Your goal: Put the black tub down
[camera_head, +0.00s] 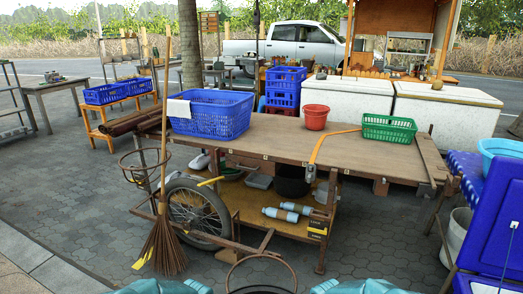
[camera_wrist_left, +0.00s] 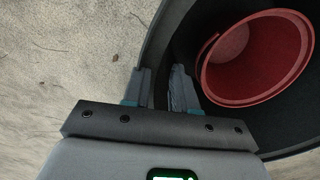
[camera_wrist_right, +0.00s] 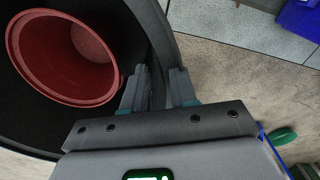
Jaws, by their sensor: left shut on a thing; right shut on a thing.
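The black tub (camera_wrist_left: 168,52) fills the right side of the left wrist view and the left side of the right wrist view (camera_wrist_right: 151,25). A red pot (camera_wrist_left: 270,95) sits inside it; it also shows in the right wrist view (camera_wrist_right: 62,62). My left gripper (camera_wrist_left: 160,88) is shut on the tub's rim, one finger inside and one outside. My right gripper (camera_wrist_right: 158,88) is shut on the rim at the opposite side in the same way. The tub's underside is hidden, so I cannot tell its height above the ground.
Ahead stands a wooden cart (camera_head: 265,140) with a blue basket (camera_head: 210,115), a red bucket (camera_head: 316,117) and a green basket (camera_head: 389,129). A broom (camera_head: 162,235) leans at its left. Another dark tub (camera_head: 292,182) is on its lower shelf. Paving (camera_head: 95,210) at left is clear.

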